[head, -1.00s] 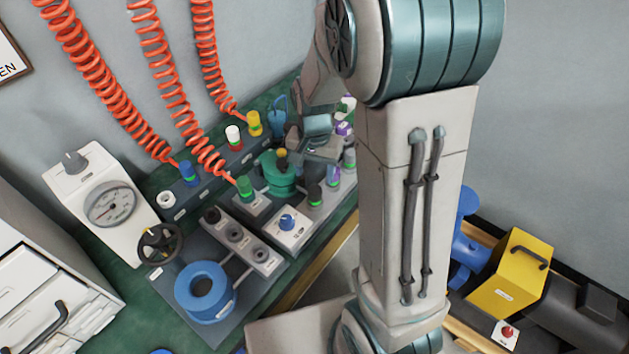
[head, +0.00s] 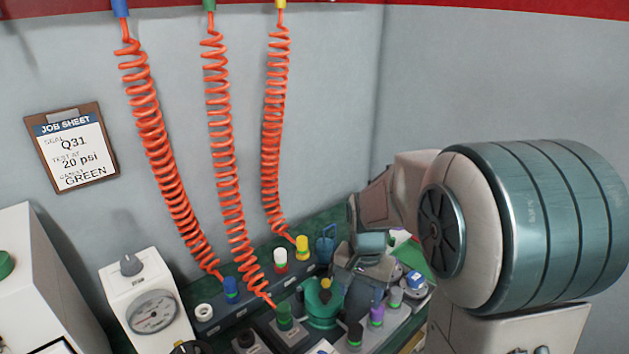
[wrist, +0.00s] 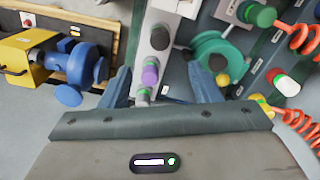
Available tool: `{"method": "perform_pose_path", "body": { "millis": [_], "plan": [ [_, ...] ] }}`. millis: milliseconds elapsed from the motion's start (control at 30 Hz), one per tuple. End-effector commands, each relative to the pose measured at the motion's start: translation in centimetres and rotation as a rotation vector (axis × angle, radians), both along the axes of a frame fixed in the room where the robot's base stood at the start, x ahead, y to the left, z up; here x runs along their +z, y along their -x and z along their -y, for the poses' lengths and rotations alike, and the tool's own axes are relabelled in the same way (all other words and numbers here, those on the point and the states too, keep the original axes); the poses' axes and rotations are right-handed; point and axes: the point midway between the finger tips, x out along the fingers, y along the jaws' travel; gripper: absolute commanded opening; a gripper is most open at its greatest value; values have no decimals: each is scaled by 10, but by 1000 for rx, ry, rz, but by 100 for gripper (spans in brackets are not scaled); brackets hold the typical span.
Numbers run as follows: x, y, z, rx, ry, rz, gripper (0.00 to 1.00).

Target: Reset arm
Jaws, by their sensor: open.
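My gripper (head: 366,268) hangs over the back right part of the bench in the head view, just behind and right of a green round fixture (head: 322,308). In the wrist view my gripper (wrist: 162,84) has its two blue-grey fingers spread wide, with nothing held between them. The green fixture (wrist: 218,58) lies beyond the right finger. My arm covers the right side of the head view.
Coiled orange hoses (head: 152,130) hang from the wall to the bench. A job sheet (head: 72,148) on the wall reads Q31, 20 psi, GREEN. A gauge box (head: 150,300) stands at left. A blue valve (wrist: 85,65) and yellow box (wrist: 28,52) show in the wrist view.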

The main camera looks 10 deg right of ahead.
Motion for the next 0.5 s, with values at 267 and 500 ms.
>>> {"method": "perform_pose_path", "body": {
  "millis": [267, 500],
  "plan": [
    [64, 33, 0, 137, -14, 67, 57],
    [124, 78, 0, 330, 3, 151, 57]
  ]
}}
